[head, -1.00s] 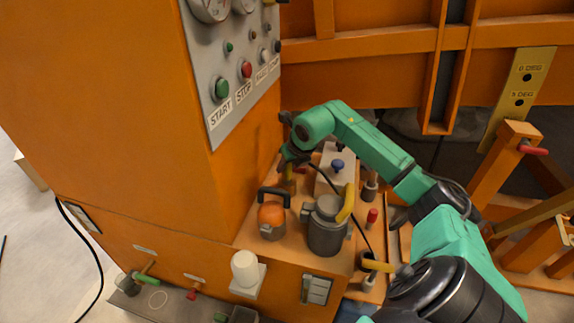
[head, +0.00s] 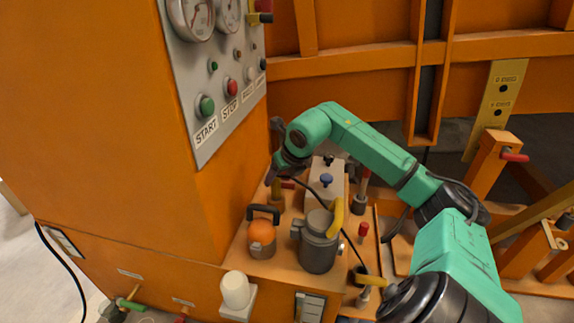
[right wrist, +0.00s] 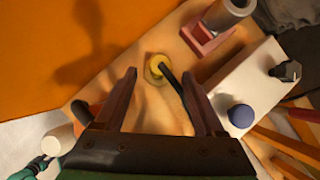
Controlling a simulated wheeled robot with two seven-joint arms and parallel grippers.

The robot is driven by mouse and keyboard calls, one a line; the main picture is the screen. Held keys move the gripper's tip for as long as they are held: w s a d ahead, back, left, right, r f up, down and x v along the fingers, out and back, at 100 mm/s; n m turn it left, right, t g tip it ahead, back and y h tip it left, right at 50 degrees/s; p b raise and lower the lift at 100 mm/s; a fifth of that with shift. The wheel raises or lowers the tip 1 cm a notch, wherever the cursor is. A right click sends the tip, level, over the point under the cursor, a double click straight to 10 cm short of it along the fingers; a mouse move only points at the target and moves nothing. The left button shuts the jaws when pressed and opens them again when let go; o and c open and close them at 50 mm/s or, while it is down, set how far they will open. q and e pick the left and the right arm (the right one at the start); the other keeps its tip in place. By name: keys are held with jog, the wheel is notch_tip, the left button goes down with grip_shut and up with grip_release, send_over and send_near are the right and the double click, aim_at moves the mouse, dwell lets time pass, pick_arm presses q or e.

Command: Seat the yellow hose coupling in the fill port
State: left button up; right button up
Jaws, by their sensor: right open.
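The yellow hose coupling (right wrist: 157,65) shows in the right wrist view as a small round yellow piece with a dark centre, over the orange bench top. A black hose (right wrist: 176,92) runs from it toward the right finger. My right gripper (right wrist: 159,75) is open, with one finger on each side of the coupling in that view; no contact shows. In the head view my right gripper (head: 275,177) points down beside the orange cabinet wall, and the coupling is not clear there. I cannot tell which part is the fill port. My left gripper is not in view.
A white box with a blue knob (head: 327,180) stands right of the gripper. A grey can with a yellow handle (head: 319,247) and an orange pot (head: 262,238) stand nearer. The orange cabinet (head: 120,130) with its control panel (head: 215,85) closes off the left.

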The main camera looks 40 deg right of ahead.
jog(key=b+v, duration=0.2)
jog(key=v, duration=0.7)
jog(key=shift+r, duration=0.3)
jog(key=shift+s+a, duration=0.1)
